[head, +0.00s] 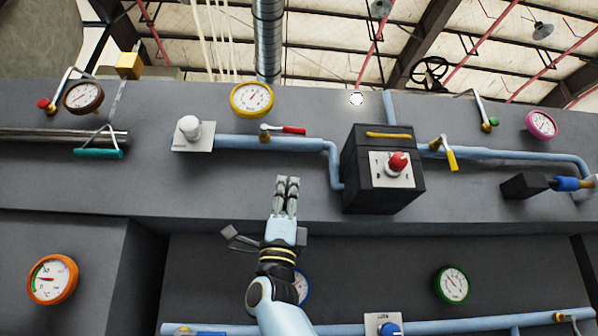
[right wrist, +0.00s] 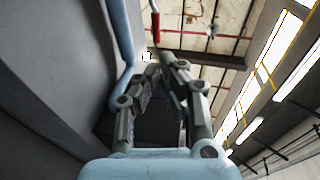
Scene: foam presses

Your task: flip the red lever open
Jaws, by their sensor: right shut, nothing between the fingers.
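The red lever (head: 293,130) sits on a brass valve (head: 265,131) on the upper blue pipe (head: 240,142) in the head view. Its red handle points right, lying roughly along the pipe. My right gripper (head: 288,180) is below the lever, fingers pointing up, apart from it. Its fingers are together with nothing between them. In the right wrist view the red handle (right wrist: 155,25) shows at the top, beyond the fingertips (right wrist: 160,62). My left gripper is not seen.
A black box (head: 365,195) with a red knob (head: 398,162) stands right of the lever. A yellow gauge (head: 251,99) is above it and a white knob (head: 189,127) to the left. A yellow-handled valve (head: 451,159) is further right. The grey panel around my gripper is clear.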

